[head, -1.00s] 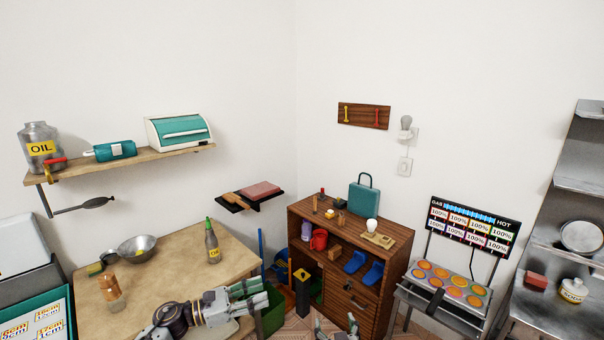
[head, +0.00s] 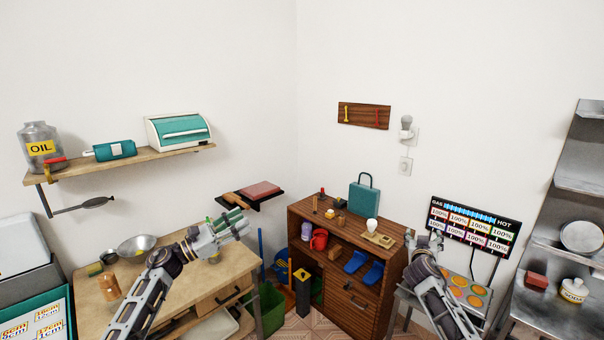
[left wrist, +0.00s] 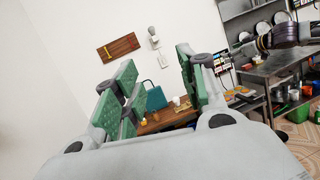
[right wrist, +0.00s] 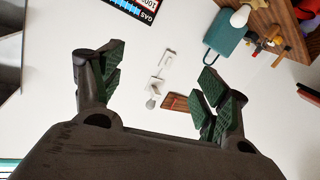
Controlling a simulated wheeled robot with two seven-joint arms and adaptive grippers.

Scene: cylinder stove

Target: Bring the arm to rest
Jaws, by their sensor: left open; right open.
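My left gripper (head: 232,222) is raised in front of the wooden table at the left, its green-padded fingers pointing up and right. In the left wrist view its fingers (left wrist: 155,88) are spread with nothing between them. My right gripper (head: 428,240) is raised in front of the griddle stand at the right. In the right wrist view its fingers (right wrist: 158,85) are wide apart and empty, with the white wall beyond. The right arm hides part of the griddle with orange discs (head: 470,290).
A wooden table (head: 195,290) with a metal bowl (head: 137,246) stands at the left. A brown cabinet (head: 350,300) with small items stands in the middle. Metal shelving (head: 560,240) stands at the right.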

